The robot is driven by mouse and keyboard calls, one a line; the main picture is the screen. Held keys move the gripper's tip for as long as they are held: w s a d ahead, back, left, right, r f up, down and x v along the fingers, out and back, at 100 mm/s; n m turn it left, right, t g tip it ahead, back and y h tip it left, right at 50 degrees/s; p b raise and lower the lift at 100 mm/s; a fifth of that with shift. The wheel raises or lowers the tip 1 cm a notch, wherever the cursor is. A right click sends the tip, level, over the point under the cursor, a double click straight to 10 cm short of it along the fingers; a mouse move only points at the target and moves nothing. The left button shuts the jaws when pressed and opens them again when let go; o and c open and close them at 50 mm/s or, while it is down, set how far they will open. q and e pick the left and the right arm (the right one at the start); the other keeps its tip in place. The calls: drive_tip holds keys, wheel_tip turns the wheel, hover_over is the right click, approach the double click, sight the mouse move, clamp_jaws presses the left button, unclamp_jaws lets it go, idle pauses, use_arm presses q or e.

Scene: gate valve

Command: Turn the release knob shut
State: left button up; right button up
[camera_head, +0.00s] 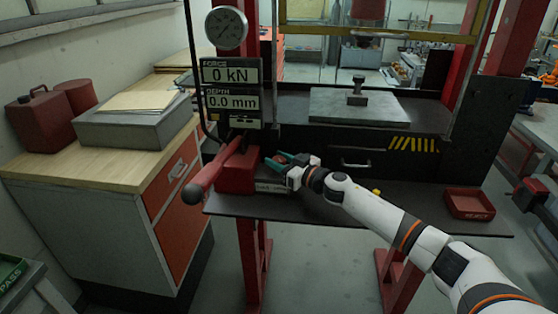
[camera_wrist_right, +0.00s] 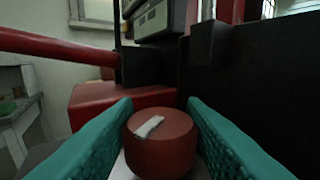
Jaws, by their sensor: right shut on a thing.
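The release knob (camera_wrist_right: 162,150) is a dark red round knob with a white mark on its face, seen close up in the right wrist view. It sits between the two teal fingers of my right gripper (camera_wrist_right: 160,112), which is shut on it. In the head view my right gripper (camera_head: 281,160) is at the red pump block (camera_head: 237,172) on the press, just to its right. The fingers mostly hide the knob there. My left gripper is in neither view.
A red pump lever (camera_head: 212,172) sticks out toward me, left of my right gripper. Above it, the display (camera_head: 231,86) reads 0 kN and 0.0 mm. A red reject tray (camera_head: 469,204) stands at the shelf's right end. A wooden-topped cabinet (camera_head: 100,170) is at left.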

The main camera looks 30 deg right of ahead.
drive_tip(key=shift+a+r+m+t+h+p, duration=0.1)
drive_tip(key=shift+r+m+t+h+p, duration=0.15)
drive_tip(key=shift+m+h+p, duration=0.5)
drive_tip(key=shift+f+m+t+h+p, duration=0.15)
drive_tip(key=shift+m+t+h+p, duration=0.3)
drive_tip(key=shift+h, duration=0.6)
drive_tip(key=shift+f+m+h, duration=0.15)
drive_tip(key=shift+m+h, duration=0.55)
drive_tip(key=shift+h, duration=0.3)
drive_tip(key=shift+m+h+b, duration=0.7)
drive_tip(key=shift+m+h, duration=0.3)
drive_tip(key=shift+h, duration=0.7)
drive_tip(key=o, duration=1)
drive_tip(key=shift+c, duration=0.2)
